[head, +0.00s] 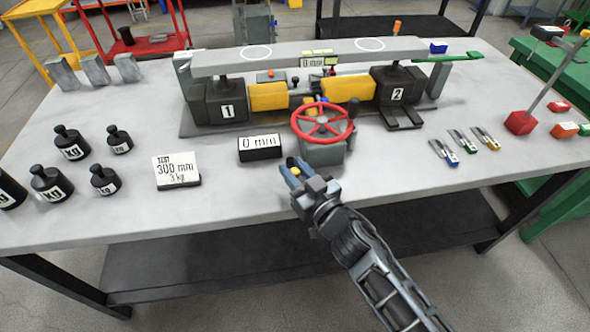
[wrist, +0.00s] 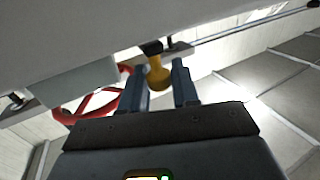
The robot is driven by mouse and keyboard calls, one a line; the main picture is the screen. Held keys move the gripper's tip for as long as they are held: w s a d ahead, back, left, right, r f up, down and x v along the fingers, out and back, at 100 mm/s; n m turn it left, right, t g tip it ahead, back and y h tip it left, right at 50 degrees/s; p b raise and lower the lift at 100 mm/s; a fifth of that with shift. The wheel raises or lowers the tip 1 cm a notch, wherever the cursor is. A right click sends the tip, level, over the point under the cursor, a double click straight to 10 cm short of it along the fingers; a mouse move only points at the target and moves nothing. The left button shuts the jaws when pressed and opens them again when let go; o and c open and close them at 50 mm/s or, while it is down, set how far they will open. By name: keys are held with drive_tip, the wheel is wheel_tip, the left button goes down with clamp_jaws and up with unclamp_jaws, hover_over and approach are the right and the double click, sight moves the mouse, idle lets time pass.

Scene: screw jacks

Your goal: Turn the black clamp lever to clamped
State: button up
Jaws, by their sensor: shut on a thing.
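The black clamp lever (wrist: 150,47) shows in the wrist view as a short dark piece with a yellow-orange knob (wrist: 158,75). My gripper (wrist: 159,82) has one finger on each side of the knob and is shut on it. In the head view my gripper (head: 295,170) is at the front of the table, just left of the grey handwheel block (head: 322,153). A bit of the yellow knob (head: 295,172) shows between the fingers there. Most of the lever is hidden by the fingers, so its angle and clamp position cannot be told.
The red handwheel (head: 322,121) stands close behind and right of my gripper. A "0 mm" block (head: 260,148) and a "300 mm" card (head: 176,170) lie to the left. The long grey beam (head: 270,62) rests on jacks 1 (head: 215,108) and 2 (head: 398,90). Black weights (head: 70,142) stand at left.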

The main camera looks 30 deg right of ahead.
clamp_jaws()
